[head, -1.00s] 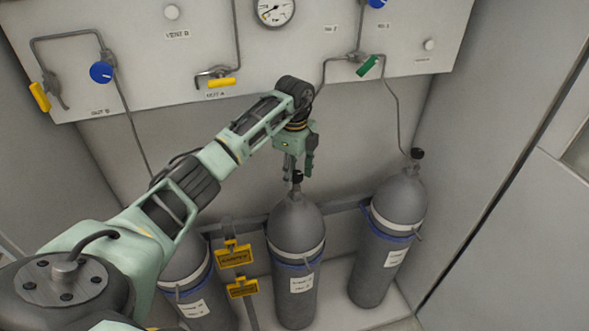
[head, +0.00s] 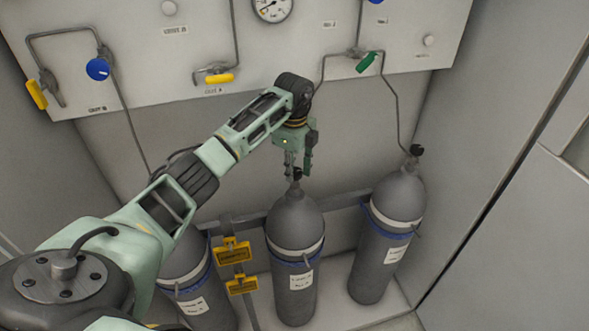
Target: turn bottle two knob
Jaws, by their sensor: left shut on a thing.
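Three grey gas bottles stand in a row. The middle bottle (head: 295,236) has a small black knob (head: 297,174) on top. My left gripper (head: 299,172) comes down from above and is shut on this knob, which its fingers partly hide. The right bottle (head: 397,205) has its own black knob (head: 416,150), clear of my arm. The left bottle (head: 186,268) is partly behind my left arm, and its knob is hidden. The bottle labels are too small to read. My right gripper is not in view.
The panel (head: 270,70) above carries a gauge (head: 272,8), a blue knob (head: 98,69), yellow handles and a green handle (head: 367,62). Thin pipes run down from it. Yellow tags (head: 231,252) hang between the left and middle bottles. A wall (head: 490,150) closes the right side.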

